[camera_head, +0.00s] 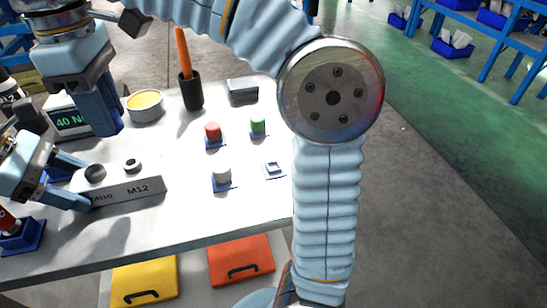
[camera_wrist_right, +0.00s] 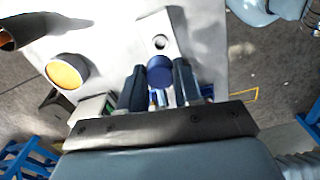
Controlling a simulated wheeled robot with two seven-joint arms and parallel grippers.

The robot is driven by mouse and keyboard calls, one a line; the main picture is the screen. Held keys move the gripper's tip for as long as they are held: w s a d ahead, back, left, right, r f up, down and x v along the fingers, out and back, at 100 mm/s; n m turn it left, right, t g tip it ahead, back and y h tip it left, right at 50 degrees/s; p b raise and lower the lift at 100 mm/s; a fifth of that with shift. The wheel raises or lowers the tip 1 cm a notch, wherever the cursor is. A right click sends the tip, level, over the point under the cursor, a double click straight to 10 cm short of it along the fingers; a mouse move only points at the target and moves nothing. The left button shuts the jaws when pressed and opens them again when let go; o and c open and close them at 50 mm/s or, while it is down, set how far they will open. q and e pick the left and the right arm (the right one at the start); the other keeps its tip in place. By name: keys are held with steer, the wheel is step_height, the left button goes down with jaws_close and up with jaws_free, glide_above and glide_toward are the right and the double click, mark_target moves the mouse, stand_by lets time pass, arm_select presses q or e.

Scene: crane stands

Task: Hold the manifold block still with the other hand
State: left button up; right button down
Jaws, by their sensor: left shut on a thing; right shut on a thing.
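The grey manifold block (camera_head: 140,184), marked M12 and with a second, partly covered mark, lies on the white table. It has two round openings on top. My left gripper (camera_head: 78,184) is shut on its left end, one finger on each side. My right gripper (camera_head: 110,128) is above and behind the block, pointing down. In the right wrist view its fingers (camera_wrist_right: 158,86) are shut on a blue round-topped part (camera_wrist_right: 160,68). That part is hidden in the head view. The block (camera_wrist_right: 158,28) shows beyond it with one opening; the part covers the area nearer the gripper.
A yellow-filled round tin (camera_head: 145,106), a black holder with an orange tool (camera_head: 191,92) and a 40 N display (camera_head: 70,121) stand behind. Red (camera_head: 213,131), green (camera_head: 258,125) and white (camera_head: 222,173) caps sit on blue bases at right. My right arm crosses the table's right side.

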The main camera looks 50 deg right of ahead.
stand_by(0.5)
steer(key=shift+f, duration=2.35)
steer(key=shift+f, duration=0.9)
steer(key=m, duration=0.4)
steer(key=shift+m, duration=0.6)
steer(key=m, duration=0.3)
steer(key=shift+m, duration=1.1)
